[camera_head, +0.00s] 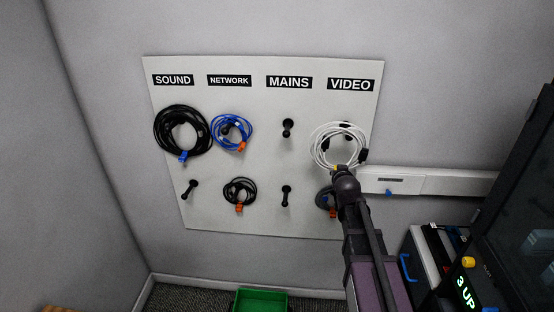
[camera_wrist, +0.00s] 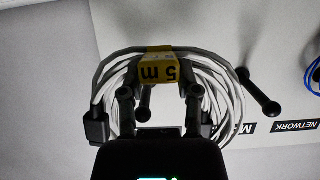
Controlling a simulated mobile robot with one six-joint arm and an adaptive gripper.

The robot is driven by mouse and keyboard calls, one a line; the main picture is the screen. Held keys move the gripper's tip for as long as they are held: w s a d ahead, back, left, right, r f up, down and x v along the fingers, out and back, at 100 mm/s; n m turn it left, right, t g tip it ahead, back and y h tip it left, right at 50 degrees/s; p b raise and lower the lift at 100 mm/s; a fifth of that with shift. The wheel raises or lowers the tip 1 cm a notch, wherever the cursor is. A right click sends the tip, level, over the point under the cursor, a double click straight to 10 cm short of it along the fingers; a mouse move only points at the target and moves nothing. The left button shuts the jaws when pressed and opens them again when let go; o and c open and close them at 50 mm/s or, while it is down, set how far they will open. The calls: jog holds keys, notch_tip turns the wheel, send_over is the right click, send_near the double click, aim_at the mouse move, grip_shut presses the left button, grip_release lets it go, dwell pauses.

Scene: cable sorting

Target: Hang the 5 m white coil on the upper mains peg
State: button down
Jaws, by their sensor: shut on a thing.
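The white coil (camera_head: 325,160) with black plugs is in my gripper (camera_head: 341,170), in front of the upper part of the VIDEO column. In the wrist view, my gripper (camera_wrist: 155,93) is shut on the coil (camera_wrist: 226,88) at its yellow "5 m" tag (camera_wrist: 158,66). The upper mains peg (camera_head: 287,128) is bare, left of the coil. It appears to be the dark peg (camera_wrist: 260,92) right of the coil in the wrist view. Another dark peg (camera_wrist: 145,112) shows through the coil there; I cannot tell whether the coil is around it or in front.
The lower mains peg (camera_head: 286,195) is bare. A blue coil (camera_head: 232,132) hangs on the upper NETWORK peg, left of the mains column. A dark coil (camera_head: 324,198) on the lower VIDEO peg is partly behind my arm. A rack (camera_head: 525,200) stands at right.

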notch_tip(320, 180, down, 7)
jog(key=b, duration=0.6)
jog(key=shift+f+b, duration=0.2)
jog(key=shift+b, duration=0.2)
jog(key=shift+d, duration=0.1)
